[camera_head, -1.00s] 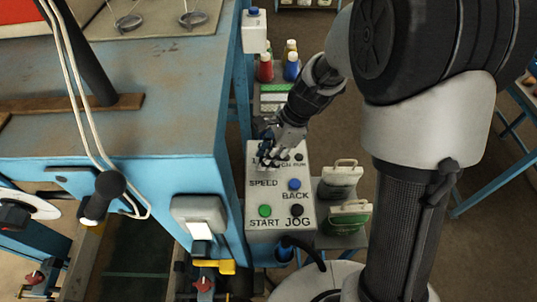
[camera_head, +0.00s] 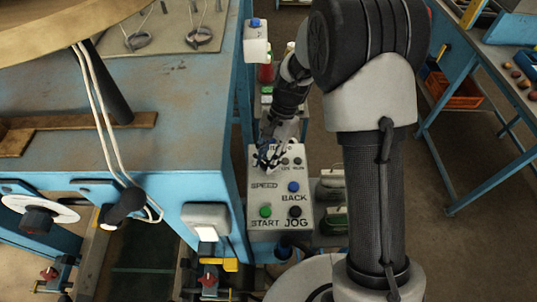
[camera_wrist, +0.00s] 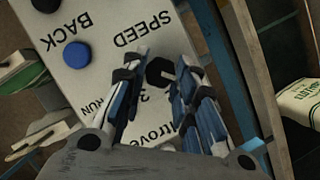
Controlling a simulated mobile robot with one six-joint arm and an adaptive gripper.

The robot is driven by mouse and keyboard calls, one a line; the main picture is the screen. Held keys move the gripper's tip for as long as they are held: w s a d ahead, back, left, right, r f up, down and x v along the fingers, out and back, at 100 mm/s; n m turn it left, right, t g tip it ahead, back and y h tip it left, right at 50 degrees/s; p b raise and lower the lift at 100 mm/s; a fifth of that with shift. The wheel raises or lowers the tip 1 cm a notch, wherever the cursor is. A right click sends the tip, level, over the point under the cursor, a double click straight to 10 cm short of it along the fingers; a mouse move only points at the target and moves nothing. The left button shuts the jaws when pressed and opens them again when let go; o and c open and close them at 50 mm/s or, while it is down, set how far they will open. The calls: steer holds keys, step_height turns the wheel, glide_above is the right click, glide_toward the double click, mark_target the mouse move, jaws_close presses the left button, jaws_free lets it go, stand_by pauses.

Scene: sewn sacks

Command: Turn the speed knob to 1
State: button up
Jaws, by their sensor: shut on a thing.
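The pale control box (camera_head: 262,200) stands beside the blue bench in the head view, with SPEED, BACK, START and JOG labels. My gripper (camera_head: 268,162) reaches down from above onto the upper left of its face. In the wrist view, my gripper (camera_wrist: 163,65) has its blue-padded fingers on both sides of the black speed knob (camera_wrist: 158,74) and is shut on it. The SPEED label lies just past the fingertips. The fingers hide most of the knob's scale, so I cannot read its setting. In the head view the gripper covers the knob.
The box also carries a blue BACK button (camera_head: 294,187), a green START button (camera_head: 265,211) and a dark JOG button (camera_head: 295,212). The blue bench (camera_head: 190,130) stands close on the left.

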steer(key=shift+a+n+g+h+p, duration=0.15)
steer(key=shift+n+g+h+p, duration=0.3)
steer(key=shift+n, duration=1.15)
steer(key=o, duration=1)
steer(key=shift+o, duration=0.2)
steer(key=v, duration=1.2)
steer(key=shift+s+a+r, duration=0.1)
